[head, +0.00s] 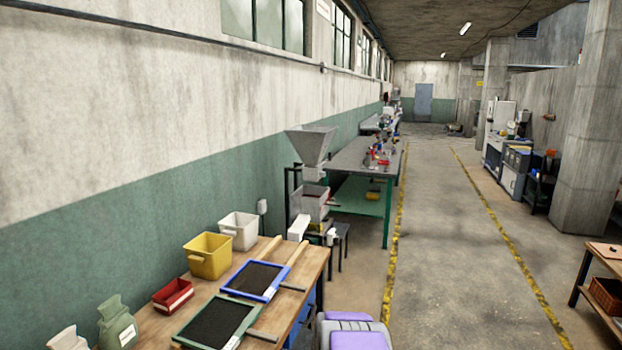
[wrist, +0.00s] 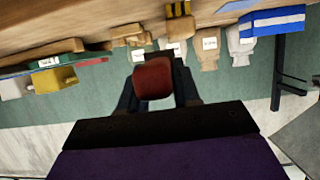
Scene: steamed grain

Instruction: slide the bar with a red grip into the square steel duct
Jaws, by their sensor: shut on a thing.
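In the wrist view my gripper (wrist: 156,82) is shut on a red block-shaped grip (wrist: 153,78), which sits between its two dark fingers. The grip faces the camera, and the bar behind it is hidden. My gripper is not clearly visible in the head view. In the head view a grey steel machine with a square funnel hopper (head: 312,143) stands past the far end of the wooden bench. I cannot tell for sure which part is the square duct.
The wooden bench (head: 312,277) holds a yellow bin (head: 208,256), a white bin (head: 239,231), a red tray (head: 173,296), two framed screens and bags. A green-legged table (head: 386,225) stands beyond the machine. The floor aisle (head: 455,260) to the right is clear.

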